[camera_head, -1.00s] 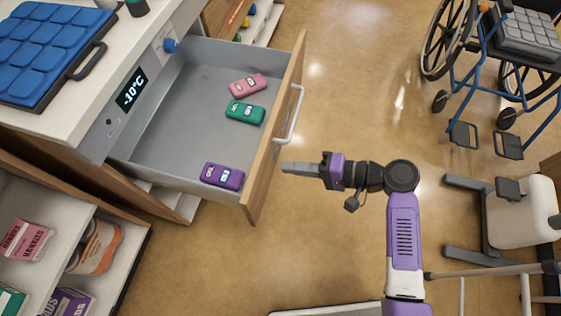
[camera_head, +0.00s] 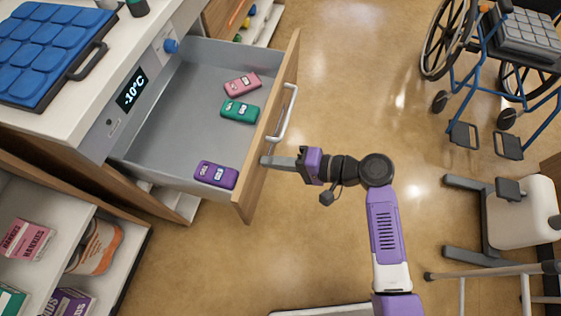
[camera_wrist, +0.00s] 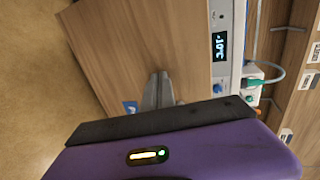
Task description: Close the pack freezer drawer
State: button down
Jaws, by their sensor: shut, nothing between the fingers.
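The freezer drawer (camera_head: 160,135) stands open below a panel reading -10°C. It holds a pink pack (camera_head: 243,83), a green pack (camera_head: 240,111) and a purple pack (camera_head: 216,175). Its wooden front (camera_head: 258,172) carries a pale bar handle (camera_head: 286,115). My gripper (camera_head: 266,161) is shut and empty, with its fingertips at the outer face of the drawer front, below the handle in the picture. In the wrist view the shut fingers (camera_wrist: 158,90) point at the wooden front (camera_wrist: 130,50); they seem to touch it.
A blue cushioned pad (camera_head: 50,45) lies on the cabinet top. An open shelf with boxes (camera_head: 28,240) is at lower left. A wheelchair (camera_head: 500,70) and a white-seated chair (camera_head: 520,210) stand at right.

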jog(key=w+a+b, duration=0.2)
jog(key=w+a, duration=0.1)
jog(key=a, duration=0.7)
jog(key=w+a+b, duration=0.3)
jog(key=w+a, duration=0.1)
jog(key=a, duration=0.6)
jog(key=w+a+b, duration=0.3)
jog(key=w+a, duration=0.1)
jog(key=a, duration=0.6)
jog(key=shift+a+r, duration=0.15)
jog(key=shift+a, duration=0.2)
jog(key=shift+a, duration=0.1)
